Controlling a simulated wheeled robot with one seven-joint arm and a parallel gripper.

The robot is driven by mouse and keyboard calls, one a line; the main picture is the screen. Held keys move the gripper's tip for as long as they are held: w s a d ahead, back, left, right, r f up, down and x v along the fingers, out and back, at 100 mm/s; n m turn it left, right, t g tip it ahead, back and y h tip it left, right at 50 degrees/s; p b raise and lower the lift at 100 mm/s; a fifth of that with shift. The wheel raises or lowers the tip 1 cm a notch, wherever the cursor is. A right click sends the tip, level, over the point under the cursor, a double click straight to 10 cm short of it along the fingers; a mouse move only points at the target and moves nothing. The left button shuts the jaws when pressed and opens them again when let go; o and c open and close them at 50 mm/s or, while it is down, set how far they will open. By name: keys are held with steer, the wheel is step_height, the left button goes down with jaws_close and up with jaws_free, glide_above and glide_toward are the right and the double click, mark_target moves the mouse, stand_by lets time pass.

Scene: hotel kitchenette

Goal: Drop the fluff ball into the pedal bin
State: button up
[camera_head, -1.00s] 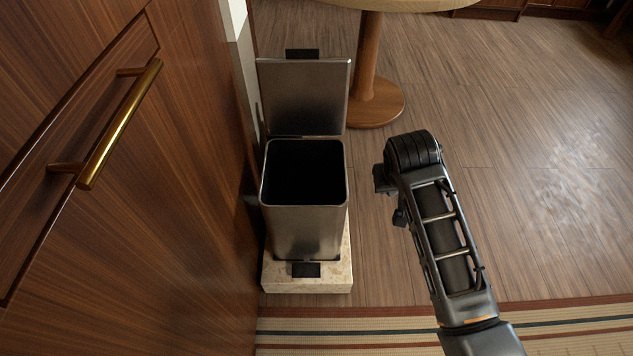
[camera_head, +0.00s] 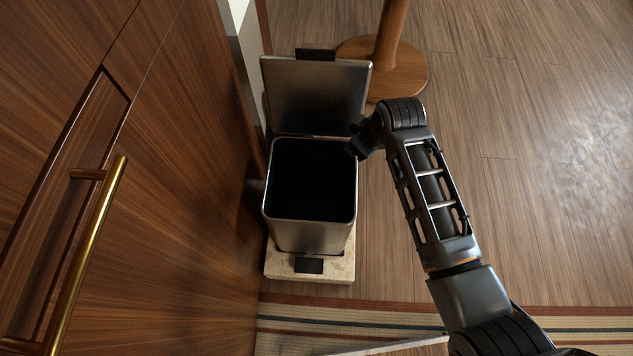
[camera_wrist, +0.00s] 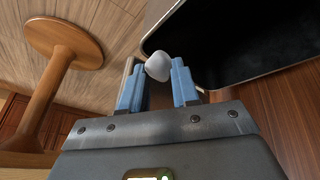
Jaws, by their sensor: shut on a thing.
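The pedal bin (camera_head: 312,238) is a metal box with its lid (camera_head: 316,95) raised and its dark inside open to view. My gripper (camera_head: 356,148) is at the right rim of the bin in the head view, near the hinge side. In the wrist view, my gripper's blue fingers (camera_wrist: 157,82) are shut on a small whitish fluff ball (camera_wrist: 158,66). The bin's opening (camera_wrist: 225,45) lies just to the right of the ball there. The ball is hidden in the head view.
The bin stands on a pale stone slab (camera_head: 340,268) beside a wooden cabinet with a brass handle (camera_head: 95,245). A round wooden table foot (camera_head: 405,75) is behind the bin. A striped rug (camera_head: 300,325) lies in front. The floor on the right is clear.

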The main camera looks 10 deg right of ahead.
steer(key=s+a+r+n+g+y+p, duration=0.1)
steer(key=s+a+n+g+y+p, duration=0.25)
steer(key=a+n+p, duration=0.45)
step_height(320, 180, down, 6)
steer(key=n+b, duration=0.3)
steer(key=b, duration=0.4)
steer(key=shift+a, duration=0.45)
steer(key=shift+s+h, duration=0.1)
steer(key=shift+h, duration=0.15)
steer(key=o, duration=1.1)
steer(key=shift+p+v, duration=0.9)
steer(key=shift+v, duration=3)
